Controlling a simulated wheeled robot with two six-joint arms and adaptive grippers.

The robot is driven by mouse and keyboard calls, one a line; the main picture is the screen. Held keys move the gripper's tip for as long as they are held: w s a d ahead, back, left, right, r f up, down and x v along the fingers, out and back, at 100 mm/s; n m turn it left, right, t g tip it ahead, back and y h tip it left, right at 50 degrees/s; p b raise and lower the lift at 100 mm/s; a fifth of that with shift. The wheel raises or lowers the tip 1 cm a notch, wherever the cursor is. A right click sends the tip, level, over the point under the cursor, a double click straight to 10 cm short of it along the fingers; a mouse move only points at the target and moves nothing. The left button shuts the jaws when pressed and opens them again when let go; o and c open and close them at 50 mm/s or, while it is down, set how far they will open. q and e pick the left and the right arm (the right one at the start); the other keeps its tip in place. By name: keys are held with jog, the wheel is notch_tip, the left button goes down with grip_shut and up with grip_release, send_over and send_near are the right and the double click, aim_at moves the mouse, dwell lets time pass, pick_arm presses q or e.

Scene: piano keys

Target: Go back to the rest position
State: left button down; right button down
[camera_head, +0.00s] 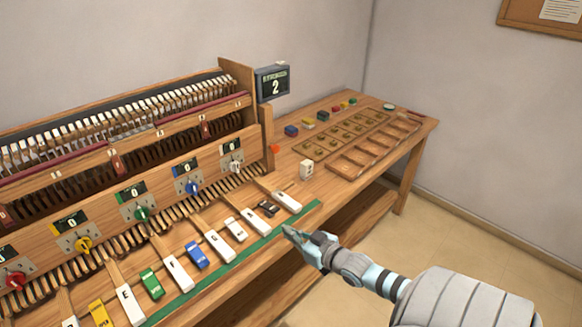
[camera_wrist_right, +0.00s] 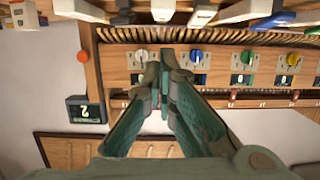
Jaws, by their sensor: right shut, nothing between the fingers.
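My right gripper (camera_head: 290,232) is at the front edge of the piano key row, over the green strip (camera_head: 240,262) near its right end. Its fingers are closed together with nothing between them. The right wrist view shows the same closed fingers (camera_wrist_right: 165,58) pointing toward the keys and the dial panel. The white and coloured keys (camera_head: 218,245) lie in a row on the wooden bench. My left gripper does not show in either view.
A small display (camera_head: 274,83) reading 2 stands on the piano's right end. Coloured blocks (camera_head: 291,130), a slotted wooden board (camera_head: 345,140) and an empty compartment tray (camera_head: 372,152) lie on the bench's right part. A white block (camera_head: 307,169) stands near the keys. Floor in front is clear.

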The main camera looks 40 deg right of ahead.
dwell(0.4)
jog(key=s+d+f+g+h, duration=0.1)
jog(key=s+d+f+g, duration=0.1)
jog(key=s+f, duration=0.35)
jog(key=s+d+f+g+h, duration=0.1)
jog(key=s+d+f+g, duration=0.2)
jog(key=f, duration=0.6)
jog(key=s+a+f+g, duration=0.3)
jog(key=s+f+g, duration=0.1)
jog(key=s+f, duration=0.9)
jog(key=s+a+f+g, duration=0.2)
jog(key=s+a+f, duration=0.3)
jog(key=s+a, duration=0.3)
jog(key=s+a+f+g+y+b, duration=0.1)
jog(key=s+a+f+g, duration=0.2)
jog(key=s+a, duration=0.5)
jog(key=shift+s+a+f+n, duration=0.3)
jog(key=shift+a+f, duration=0.3)
jog(key=shift+f, duration=0.25)
